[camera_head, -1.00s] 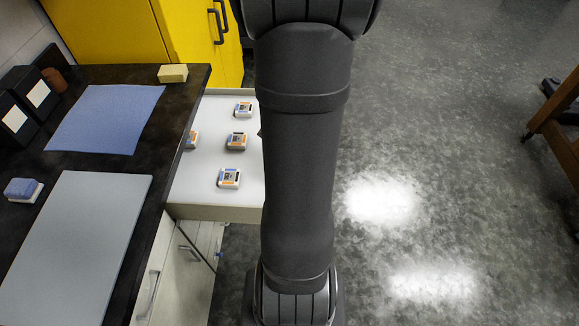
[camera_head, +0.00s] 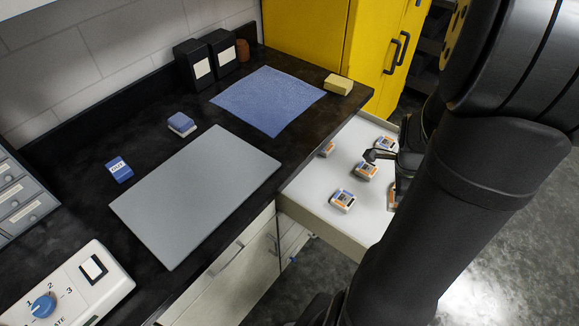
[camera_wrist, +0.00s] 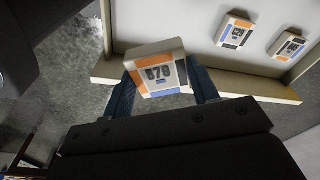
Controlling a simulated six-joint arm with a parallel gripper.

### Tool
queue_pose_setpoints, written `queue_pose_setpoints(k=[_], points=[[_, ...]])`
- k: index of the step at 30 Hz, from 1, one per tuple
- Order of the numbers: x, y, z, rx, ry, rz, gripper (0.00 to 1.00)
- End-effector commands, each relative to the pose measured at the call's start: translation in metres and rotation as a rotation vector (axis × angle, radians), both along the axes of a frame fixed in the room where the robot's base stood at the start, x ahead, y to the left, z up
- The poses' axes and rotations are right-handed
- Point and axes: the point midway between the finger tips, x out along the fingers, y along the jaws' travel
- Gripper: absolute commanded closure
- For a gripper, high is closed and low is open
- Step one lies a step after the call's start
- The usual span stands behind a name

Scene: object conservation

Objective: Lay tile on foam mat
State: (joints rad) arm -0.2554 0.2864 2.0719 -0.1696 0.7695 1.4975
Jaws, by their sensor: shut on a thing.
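In the wrist view my gripper (camera_wrist: 160,76) is shut on a white tile (camera_wrist: 157,70) with orange and blue patches and dark digits. The tile is tilted in the picture, with the drawer's rim and the floor behind it. In the head view the arm hides most of my gripper, at the right side of the open drawer. A smooth grey board (camera_head: 195,190) lies nearer on the counter, also bare.
The open white drawer (camera_head: 310,205) holds several similar tiles (camera_head: 342,200). A yellow block (camera_head: 338,84) sits by the blue mat's right corner. Black boxes (camera_head: 194,63) stand behind the mat. A blue-topped block (camera_head: 181,122) and a blue item (camera_head: 119,169) lie left of the board.

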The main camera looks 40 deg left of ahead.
Motion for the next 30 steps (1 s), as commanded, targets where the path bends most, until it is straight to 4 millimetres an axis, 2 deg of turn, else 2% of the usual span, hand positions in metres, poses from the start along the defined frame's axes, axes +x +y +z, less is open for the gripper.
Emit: queue_pose_setpoints(k=[1,8,14,20,24,30], points=[[0.002,0.018,0.005,0.001,-0.003,0.072,0.73],[0.001,0.093,0.026,0.001,-0.002,0.379,0.73],[-0.014,0.159,0.046,0.002,0.0,0.646,0.73],[-0.043,0.223,0.066,0.002,-0.001,0.914,0.73],[-0.071,0.265,0.082,0.003,-0.002,1.101,0.73],[-0.115,0.313,0.101,0.004,-0.003,1.339,0.73]])
